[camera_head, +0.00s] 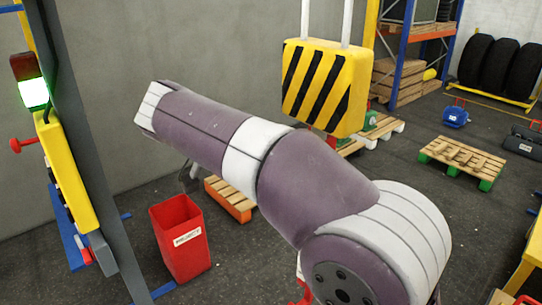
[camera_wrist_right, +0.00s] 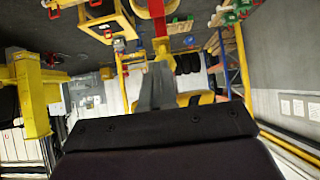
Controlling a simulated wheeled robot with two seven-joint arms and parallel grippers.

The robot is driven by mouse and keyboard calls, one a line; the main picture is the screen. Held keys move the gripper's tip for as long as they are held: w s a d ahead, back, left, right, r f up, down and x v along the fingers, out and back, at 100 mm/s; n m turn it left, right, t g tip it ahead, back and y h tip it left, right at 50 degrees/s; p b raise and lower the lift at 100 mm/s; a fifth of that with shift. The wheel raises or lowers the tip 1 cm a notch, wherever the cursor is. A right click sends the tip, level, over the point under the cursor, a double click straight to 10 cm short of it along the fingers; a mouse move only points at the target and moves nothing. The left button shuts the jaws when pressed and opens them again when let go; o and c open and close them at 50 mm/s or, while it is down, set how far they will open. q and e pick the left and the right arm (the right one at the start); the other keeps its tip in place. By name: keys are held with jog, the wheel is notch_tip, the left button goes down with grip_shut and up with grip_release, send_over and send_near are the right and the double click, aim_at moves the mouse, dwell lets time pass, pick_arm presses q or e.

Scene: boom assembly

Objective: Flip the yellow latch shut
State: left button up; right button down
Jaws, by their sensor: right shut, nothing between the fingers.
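My right arm crosses the middle of the head view from the lower right, and its wrist end points to the upper left. A small grey part below the wrist may belong to my right gripper, but the arm hides most of it. In the right wrist view my right gripper (camera_wrist_right: 158,70) shows as grey fingers close together, shut and empty. A yellow part with a red piece lies beyond the fingertips in that view. I cannot tell whether it is the yellow latch, or whether the fingers touch it. My left gripper is not in view.
A yellow block with black stripes (camera_head: 325,88) hangs behind my arm. A grey post with a yellow control box (camera_head: 65,170) and red knob stands at left. A red bin (camera_head: 181,238) and wooden pallets (camera_head: 462,160) stand on the floor. Tyres (camera_head: 500,65) stand at the back right.

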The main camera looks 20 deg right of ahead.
jog(key=shift+w+f, duration=0.15)
notch_tip(320, 180, down, 8)
jog(key=d+t+h+b, duration=0.1)
jog(key=t+h+b, duration=0.1)
jog(key=h+b, duration=0.3)
jog(key=shift+w+d, duration=0.25)
jog(key=shift+w, duration=0.1)
dwell(0.5)
jog(key=shift+f, duration=0.1)
dwell(0.4)
